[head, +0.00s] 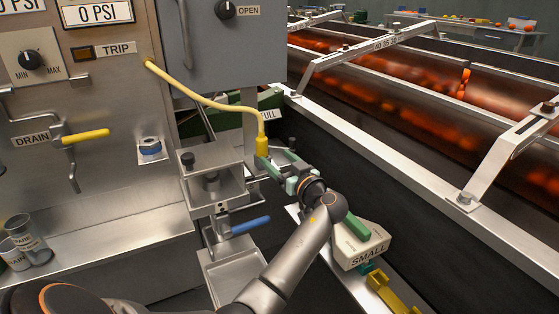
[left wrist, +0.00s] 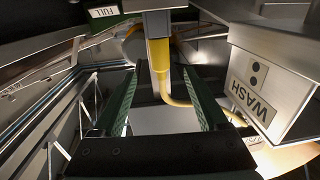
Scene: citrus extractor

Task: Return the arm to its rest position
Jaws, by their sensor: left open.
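My left gripper (head: 276,161) is at the middle of the head view, beside the yellow plug (head: 262,144) at the end of a yellow cable (head: 200,98). Its two green fingers are apart, with nothing clearly held. In the left wrist view, the fingers of the left gripper (left wrist: 158,76) stand wide apart. The yellow plug (left wrist: 160,52) shows between and above the fingertips there, and the cable (left wrist: 170,97) curves below it. I cannot tell the exact gap between plug and fingers. My left forearm runs down to the bottom edge of the head view. My right gripper is not in view.
A metal bracket with a blue-handled valve (head: 250,225) stands left of my arm. A pale box labelled SMALL (head: 358,246) is close on its right. The left wrist view shows a WASH label (left wrist: 250,98) close on the right. A long roller trough (head: 400,95) extends behind.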

